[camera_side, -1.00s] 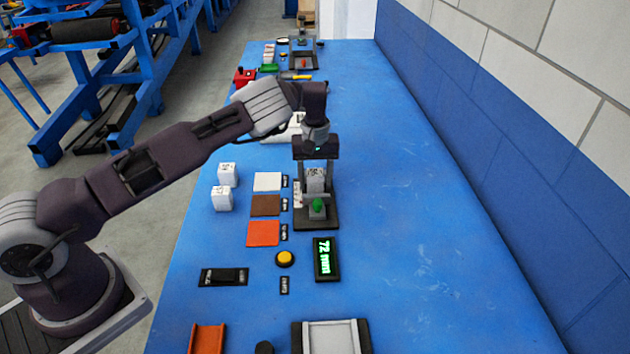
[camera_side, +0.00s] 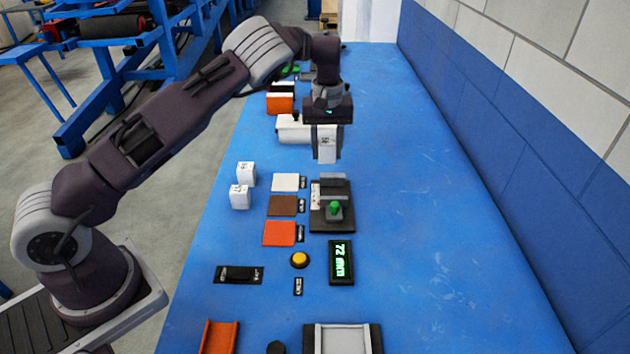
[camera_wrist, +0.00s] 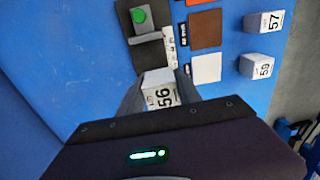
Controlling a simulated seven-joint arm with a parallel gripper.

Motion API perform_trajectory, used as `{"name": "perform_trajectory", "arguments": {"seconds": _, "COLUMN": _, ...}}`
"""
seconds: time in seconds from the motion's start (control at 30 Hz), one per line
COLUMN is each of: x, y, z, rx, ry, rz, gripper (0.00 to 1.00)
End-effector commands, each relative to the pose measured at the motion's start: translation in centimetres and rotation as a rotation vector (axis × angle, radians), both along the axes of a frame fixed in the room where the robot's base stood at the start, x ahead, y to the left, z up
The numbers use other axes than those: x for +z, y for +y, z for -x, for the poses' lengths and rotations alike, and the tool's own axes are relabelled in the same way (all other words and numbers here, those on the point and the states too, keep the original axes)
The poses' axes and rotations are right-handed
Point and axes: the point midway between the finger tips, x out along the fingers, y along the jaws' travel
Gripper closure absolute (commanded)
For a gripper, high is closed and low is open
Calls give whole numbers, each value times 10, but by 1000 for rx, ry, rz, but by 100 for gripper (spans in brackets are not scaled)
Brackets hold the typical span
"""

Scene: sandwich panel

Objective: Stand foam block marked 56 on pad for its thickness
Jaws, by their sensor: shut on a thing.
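The white foam block marked 56 (camera_wrist: 162,92) is held between the fingers of my gripper (camera_wrist: 158,100). In the side view the block (camera_side: 326,147) hangs below my gripper (camera_side: 326,130), upright and raised above the table. The dark gauge pad (camera_side: 328,222) with a green knob (camera_side: 335,208) and a grey upright plate stands nearer the camera than the block. The pad is empty between its parts. In the wrist view the gauge (camera_wrist: 140,40) is just above the block. The display (camera_side: 341,262) reads 72 mm.
Two white blocks, marked 57 (camera_wrist: 264,22) and 59 (camera_wrist: 257,66), stand to the left of the white (camera_side: 286,182), brown (camera_side: 282,206) and orange (camera_side: 279,233) squares. A yellow button (camera_side: 299,260) is in front. The table's right side is clear.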

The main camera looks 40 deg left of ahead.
Motion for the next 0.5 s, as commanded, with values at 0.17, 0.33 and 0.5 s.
{"name": "perform_trajectory", "arguments": {"seconds": 0.17, "x": 1, "y": 38, "z": 50, "rx": 40, "ry": -9, "rz": 7, "gripper": 100}}
{"name": "perform_trajectory", "arguments": {"seconds": 0.33, "x": -4, "y": 47, "z": 100, "rx": 1, "ry": 4, "rz": 3, "gripper": 100}}
{"name": "perform_trajectory", "arguments": {"seconds": 0.5, "x": -26, "y": 47, "z": 119, "rx": -24, "ry": 15, "rz": -1, "gripper": 100}}
